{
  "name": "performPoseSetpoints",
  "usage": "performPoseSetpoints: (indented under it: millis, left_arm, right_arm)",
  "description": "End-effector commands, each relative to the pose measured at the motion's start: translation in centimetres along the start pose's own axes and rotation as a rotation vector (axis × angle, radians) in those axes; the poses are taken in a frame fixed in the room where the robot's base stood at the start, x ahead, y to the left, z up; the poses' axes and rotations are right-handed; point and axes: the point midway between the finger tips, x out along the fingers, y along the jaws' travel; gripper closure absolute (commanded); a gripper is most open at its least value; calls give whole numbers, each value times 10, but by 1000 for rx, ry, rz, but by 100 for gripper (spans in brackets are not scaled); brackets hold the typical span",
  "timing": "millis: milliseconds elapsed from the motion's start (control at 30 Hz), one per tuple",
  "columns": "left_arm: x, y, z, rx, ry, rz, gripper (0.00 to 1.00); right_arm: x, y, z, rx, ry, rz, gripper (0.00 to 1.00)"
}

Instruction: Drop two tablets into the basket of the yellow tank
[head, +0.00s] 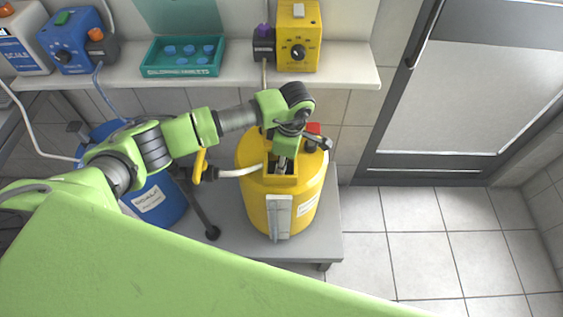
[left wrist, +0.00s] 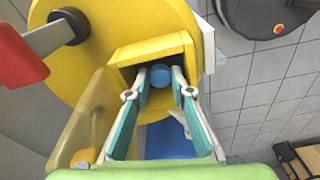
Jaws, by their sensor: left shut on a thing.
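The yellow tank (head: 255,205) stands on a grey bench. Its box-shaped basket (head: 270,180) opens on the tank's upper part, and its yellow rim shows in the left wrist view (left wrist: 150,52). My left gripper (head: 282,163) is over this opening, pointing down. In the left wrist view its teal-lined fingers (left wrist: 160,80) are shut on a blue round tablet (left wrist: 160,74), at the mouth of the basket. The basket's floor is hidden. A teal tablet box (head: 150,70) on the shelf holds several blue tablets (head: 187,50), its lid raised. My right gripper is not in view.
A blue tank (head: 165,208) stands left of the yellow one, partly behind my arm. A red valve handle (left wrist: 18,60) sits close to the basket. Blue (head: 70,45) and yellow (head: 300,40) pump units stand on the shelf (head: 345,75). Tiled floor at right is clear.

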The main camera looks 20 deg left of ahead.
Motion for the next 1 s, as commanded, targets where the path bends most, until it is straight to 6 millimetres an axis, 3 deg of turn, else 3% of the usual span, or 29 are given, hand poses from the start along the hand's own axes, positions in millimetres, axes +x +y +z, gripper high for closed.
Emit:
performPoseSetpoints:
  millis: [33, 167, 200, 267, 1000]
  left_arm:
    - [10, -7, -3, 2, 11, -18, 91]
    - [10, -7, -3, 1, 12, -18, 91]
    - [10, -7, -3, 1, 12, -18, 74]
    - [10, -7, -3, 0, 13, -19, 59]
    - [10, -7, -4, -1, 13, -20, 57]
  right_arm:
    - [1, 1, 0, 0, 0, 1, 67]
    - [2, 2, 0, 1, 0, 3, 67]
    - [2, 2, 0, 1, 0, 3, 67]
    - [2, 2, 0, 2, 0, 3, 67]
    - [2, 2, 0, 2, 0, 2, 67]
